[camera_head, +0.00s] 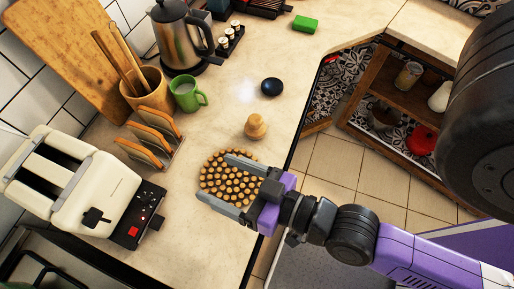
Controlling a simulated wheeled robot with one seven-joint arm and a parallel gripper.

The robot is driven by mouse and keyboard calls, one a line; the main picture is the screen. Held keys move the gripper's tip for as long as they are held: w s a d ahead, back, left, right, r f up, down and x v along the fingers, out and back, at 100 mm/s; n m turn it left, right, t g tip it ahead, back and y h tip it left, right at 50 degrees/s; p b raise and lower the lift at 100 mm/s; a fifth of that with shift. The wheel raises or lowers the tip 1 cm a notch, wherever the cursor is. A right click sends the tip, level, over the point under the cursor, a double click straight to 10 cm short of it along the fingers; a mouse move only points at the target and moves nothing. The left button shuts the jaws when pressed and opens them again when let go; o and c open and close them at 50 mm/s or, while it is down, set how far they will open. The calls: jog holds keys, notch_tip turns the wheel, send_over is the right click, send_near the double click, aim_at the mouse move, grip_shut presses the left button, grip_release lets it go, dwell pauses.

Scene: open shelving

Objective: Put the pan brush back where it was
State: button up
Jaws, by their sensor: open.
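A small pale wooden piece with a round knob on top (256,126), which looks like the pan brush, stands upright on the counter. It is just beyond my gripper, near the counter's right edge. My gripper (215,177) is open and empty, with its fingers pointing left. Its two fingers lie over a round trivet of wooden dots (229,178) and partly hide it. I cannot tell how high they are above it. The brush is outside the jaws, apart from the upper finger.
A black round object (271,87) sits beyond the brush. A toast rack (151,137), toaster (75,185), green mug (187,94) and kettle (182,36) stand to the left. A green sponge (305,24) lies at the back. Open wooden shelving (405,97) stands right, past the floor.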

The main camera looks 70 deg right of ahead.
jog(key=s+d+f+n+g, duration=0.1)
jog(key=s+d+n, duration=0.2)
jog(key=s, duration=0.6)
jog(key=shift+s+d+y, duration=0.2)
jog(key=shift+s+y, duration=0.1)
jog(key=shift+y, duration=0.1)
